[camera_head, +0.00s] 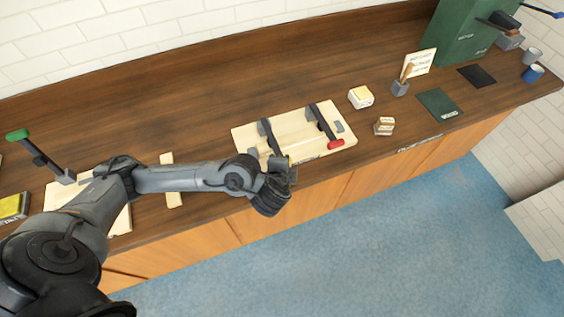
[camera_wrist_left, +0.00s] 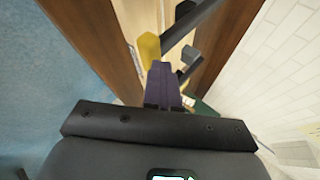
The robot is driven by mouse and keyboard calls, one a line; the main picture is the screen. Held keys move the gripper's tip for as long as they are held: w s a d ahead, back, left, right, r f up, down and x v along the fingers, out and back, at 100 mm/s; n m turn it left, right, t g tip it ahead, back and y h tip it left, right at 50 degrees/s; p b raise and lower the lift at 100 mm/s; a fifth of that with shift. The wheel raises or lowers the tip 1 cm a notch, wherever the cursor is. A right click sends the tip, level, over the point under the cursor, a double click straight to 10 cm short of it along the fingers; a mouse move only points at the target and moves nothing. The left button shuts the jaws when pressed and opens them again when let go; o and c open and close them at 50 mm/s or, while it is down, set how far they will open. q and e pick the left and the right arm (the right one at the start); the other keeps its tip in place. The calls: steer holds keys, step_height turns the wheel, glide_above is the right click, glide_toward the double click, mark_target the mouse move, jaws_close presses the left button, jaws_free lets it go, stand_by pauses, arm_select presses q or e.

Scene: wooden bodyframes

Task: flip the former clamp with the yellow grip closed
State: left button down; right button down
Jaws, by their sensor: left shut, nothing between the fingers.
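The wooden former board (camera_head: 240,138) lies near the counter's front edge with two dark clamps on it. The left clamp (camera_head: 268,136) has its bar lying across the board; its grip end is hidden behind my left gripper in the head view. In the left wrist view its yellow grip (camera_wrist_left: 148,48) shows just beyond my fingertips, on the dark bar (camera_wrist_left: 188,24). My left gripper (camera_head: 282,168), also seen in the wrist view (camera_wrist_left: 164,80), is shut and empty, beside the yellow grip; I cannot tell whether they touch. My right gripper is not in view.
The right clamp (camera_head: 322,122) lies down with a red grip (camera_head: 335,144). A green-grip clamp (camera_head: 45,157) stands raised at the far left. A wooden strip (camera_head: 171,190) lies behind my arm. A block (camera_head: 383,126) and small box (camera_head: 361,97) sit right of the board.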

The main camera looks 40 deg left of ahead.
arm_select(q)
steer(key=shift+s+f, duration=0.25)
steer(key=shift+f, duration=0.6)
step_height(320, 180, up, 6)
steer(key=p, duration=0.5)
steer(key=s+d+r+b, duration=0.1)
steer(key=s+d+r, duration=0.2)
steer(key=s+d, duration=0.2)
steer(key=shift+s+d, duration=0.3)
steer(key=shift+s, duration=0.75)
